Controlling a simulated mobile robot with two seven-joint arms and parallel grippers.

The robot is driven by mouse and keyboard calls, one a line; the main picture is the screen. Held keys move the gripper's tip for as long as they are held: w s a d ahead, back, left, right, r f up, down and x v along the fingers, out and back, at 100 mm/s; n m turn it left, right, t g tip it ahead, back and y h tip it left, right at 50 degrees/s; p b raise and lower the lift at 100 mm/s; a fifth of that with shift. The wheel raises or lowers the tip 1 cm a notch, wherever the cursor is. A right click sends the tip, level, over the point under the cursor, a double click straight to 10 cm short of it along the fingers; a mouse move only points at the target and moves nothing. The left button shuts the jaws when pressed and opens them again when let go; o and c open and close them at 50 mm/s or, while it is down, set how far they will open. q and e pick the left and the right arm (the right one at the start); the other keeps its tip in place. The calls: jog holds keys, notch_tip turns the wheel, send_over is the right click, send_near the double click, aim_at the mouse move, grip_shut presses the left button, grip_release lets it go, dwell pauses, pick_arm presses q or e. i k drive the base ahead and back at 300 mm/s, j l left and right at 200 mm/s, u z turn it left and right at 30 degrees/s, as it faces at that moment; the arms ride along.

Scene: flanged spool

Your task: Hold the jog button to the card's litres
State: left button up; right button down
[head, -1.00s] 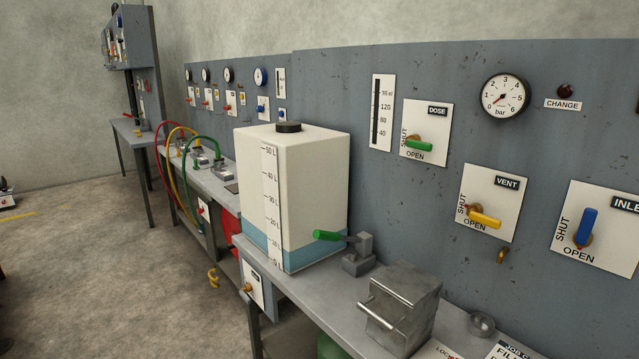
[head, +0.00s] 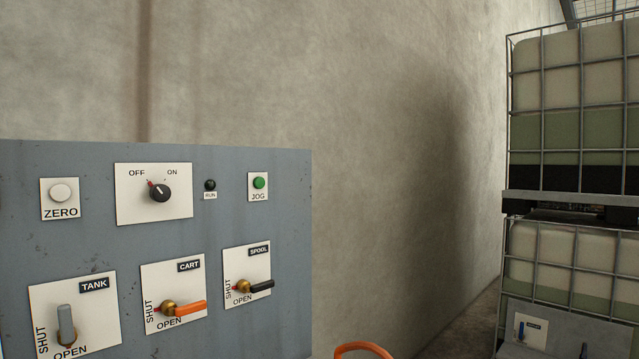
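The green jog button (head: 259,183) sits on a small white plate marked JOG near the right end of the grey panel (head: 225,220). Nothing touches it in this view. The card with the litres is not in view now. Neither of my grippers shows in the head view.
The panel also carries a white ZERO button (head: 60,192), an OFF/ON knob (head: 160,192), a dark RUN lamp (head: 210,185), and TANK (head: 66,325), CART (head: 188,307) and SPOOL (head: 260,286) valve handles. Stacked caged containers (head: 570,110) stand at the right. An orange loop (head: 362,349) shows below.

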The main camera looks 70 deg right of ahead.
aim_at(258, 182)
jog(key=l+z, duration=0.3)
jog(key=l, duration=0.45)
jog(key=l+z, duration=0.25)
jog(key=l, duration=0.45)
jog(key=i+l+z, duration=0.1)
jog(key=l+z, duration=0.2)
jog(key=l, duration=0.95)
jog(key=i+l, duration=0.15)
jog(key=l, duration=0.35)
